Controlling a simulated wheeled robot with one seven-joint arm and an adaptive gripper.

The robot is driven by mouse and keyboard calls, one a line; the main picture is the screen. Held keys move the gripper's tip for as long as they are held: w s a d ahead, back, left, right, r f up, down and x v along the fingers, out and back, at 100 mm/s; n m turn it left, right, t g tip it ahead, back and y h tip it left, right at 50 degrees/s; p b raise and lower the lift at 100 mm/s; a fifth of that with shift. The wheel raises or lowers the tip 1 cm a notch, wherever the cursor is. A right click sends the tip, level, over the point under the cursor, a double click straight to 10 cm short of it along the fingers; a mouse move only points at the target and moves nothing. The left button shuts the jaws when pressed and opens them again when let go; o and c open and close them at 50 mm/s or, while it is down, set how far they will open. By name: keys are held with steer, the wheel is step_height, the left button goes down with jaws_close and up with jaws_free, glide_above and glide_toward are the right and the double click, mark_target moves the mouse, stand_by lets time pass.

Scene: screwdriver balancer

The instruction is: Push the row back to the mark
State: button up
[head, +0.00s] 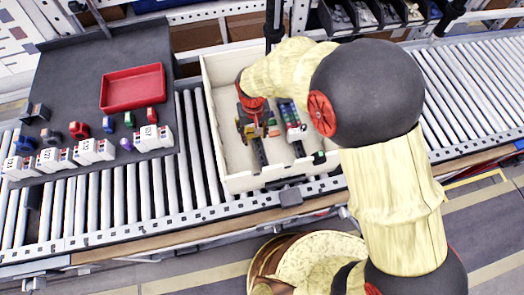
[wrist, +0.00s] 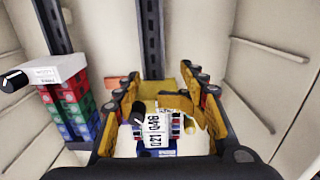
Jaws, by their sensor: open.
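My gripper (head: 252,130) reaches down inside the cream box in the head view. In the wrist view its yellow fingers (wrist: 162,88) are open, on either side of a white tagged piece (wrist: 154,131) with black digits. Blue and red show around that piece; whether the fingers touch it I cannot tell. A row of red, green and blue blocks (head: 292,122) lies to the right of my gripper in the head view. It shows at the left in the wrist view (wrist: 70,108), with a white piece on its end. I cannot make out the mark for certain.
The cream box (head: 232,182) stands on a roller conveyor, its walls close around my gripper. Dark slotted rails (wrist: 151,40) run along its floor. A grey board (head: 80,80) at left carries a red tray (head: 133,88) and several small coloured and white pieces.

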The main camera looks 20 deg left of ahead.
steer(key=shift+s+d, duration=0.15)
steer(key=shift+s, duration=0.05)
stand_by(0.5)
steer(key=shift+r+p, duration=0.15)
steer(key=shift+p, duration=0.15)
steer(key=shift+r+p, duration=0.65)
steer(key=shift+r, duration=0.2)
steer(key=shift+r, duration=0.3)
step_height(320, 180, up, 11)
steer(key=p, duration=0.8)
steer(key=shift+s+d, duration=0.2)
steer(key=shift+s, duration=0.15)
